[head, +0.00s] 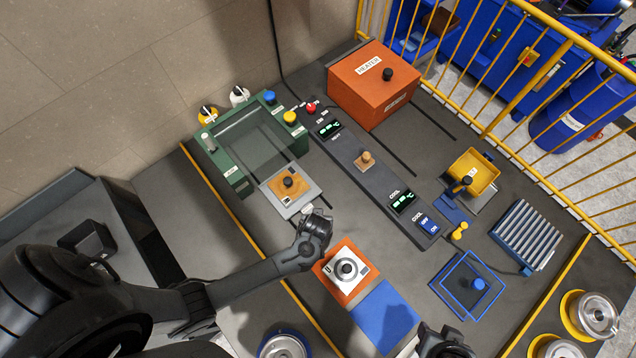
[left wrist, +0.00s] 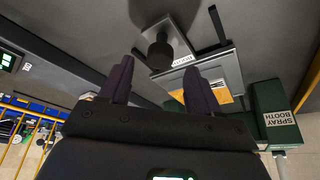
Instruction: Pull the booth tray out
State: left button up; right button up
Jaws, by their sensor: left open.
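The booth tray (head: 311,190) is a light grey plate at the front edge of the green spray booth (head: 241,178), carrying an orange square piece (head: 287,183) with a dark knob. In the head view my left gripper (head: 315,224) is at the tray's front end and hides its handle. In the left wrist view a dark round handle knob (left wrist: 158,52) on the tray shows just beyond and between the open fingers of my left gripper (left wrist: 157,75); I cannot tell if they touch it. My right gripper (head: 445,345) is partly cut off at the bottom edge.
An orange and silver mould (head: 346,269) and blue mat (head: 384,317) lie close to the left gripper. A dark control strip (head: 368,165) runs to the right of the booth. An orange heater (head: 374,86) stands behind. A yellow rail (head: 228,213) edges the bench.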

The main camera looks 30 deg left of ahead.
pick_arm(q)
jog(key=p+v, duration=0.1)
jog(key=v, duration=0.5)
jog(key=shift+r, duration=0.35)
jog(key=shift+s, duration=0.15)
